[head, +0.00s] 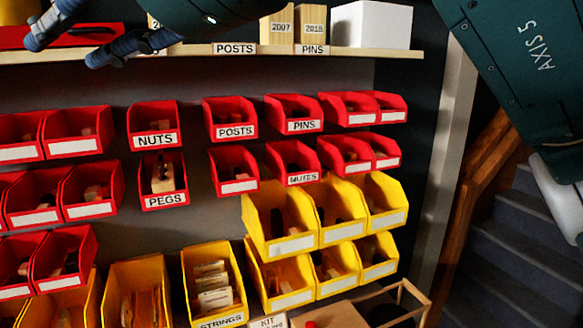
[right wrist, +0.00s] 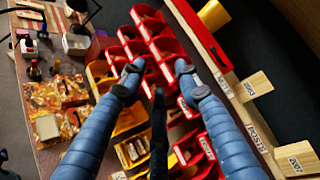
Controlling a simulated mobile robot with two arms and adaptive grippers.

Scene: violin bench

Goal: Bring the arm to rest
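My right gripper (head: 62,50) hangs at the top left of the head view, in front of the shelf with the POSTS and PINS labels. Its two blue fingers are spread apart with nothing between them. In the right wrist view the gripper (right wrist: 158,66) is also open and empty, with red and yellow bins beyond the fingertips. My teal arm link marked AXIS 5 (head: 520,70) fills the top right of the head view. My left gripper is in neither view.
The shelf (head: 385,54) carries wooden blocks (head: 310,24) and a white box (head: 371,24). Below hang rows of labelled red bins (head: 230,118) and yellow bins (head: 279,218). Stairs (head: 510,250) lie at the right. In the wrist view a cluttered bench (right wrist: 60,155) shows at left.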

